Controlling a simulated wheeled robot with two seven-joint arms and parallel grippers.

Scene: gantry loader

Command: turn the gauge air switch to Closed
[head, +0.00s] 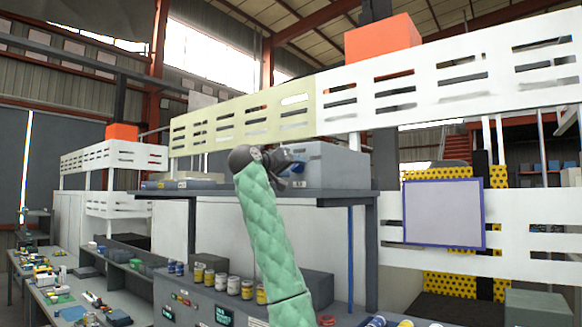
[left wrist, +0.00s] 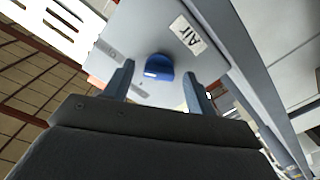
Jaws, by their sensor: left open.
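The air switch is a blue rounded knob (left wrist: 159,67) on a light grey panel (left wrist: 140,40) in the left wrist view. An "AIR" label (left wrist: 187,34) is beside it. Smaller markings on the panel are too small to read. In the head view, the light grey box (head: 335,163) stands on the dark shelf, and I cannot make out the knob behind my gripper. My left gripper (head: 293,164) is at the box's left end. In the left wrist view its two blue-grey fingers (left wrist: 160,80) are open, one on each side of the knob, with gaps visible. My right gripper is not in view.
The dark shelf (head: 345,192) runs under the box, with small flat items (head: 180,184) at its left. Several jars (head: 233,285) stand below. A white slotted gantry beam (head: 440,83) crosses above. A blue-framed white board (head: 443,213) hangs at right.

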